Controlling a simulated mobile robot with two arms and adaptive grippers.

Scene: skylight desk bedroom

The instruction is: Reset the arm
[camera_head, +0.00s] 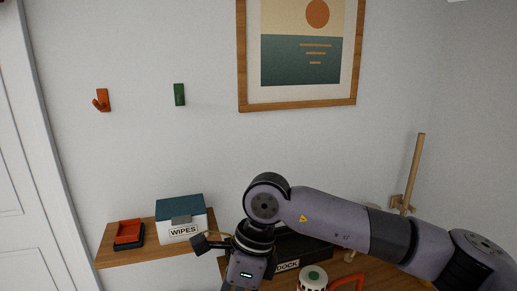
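My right arm (340,221) comes in from the right and bends down at its elbow near the middle of the picture. My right gripper (246,270) hangs below it in front of the shelf area, and the bottom edge of the picture cuts it off. Its fingertips cannot be made out, so its opening does not show. My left arm and gripper are not in view.
A wooden shelf (112,258) holds a WIPES box (180,222) and a red-and-black tray (129,232). A wooden post (413,170) stands right.

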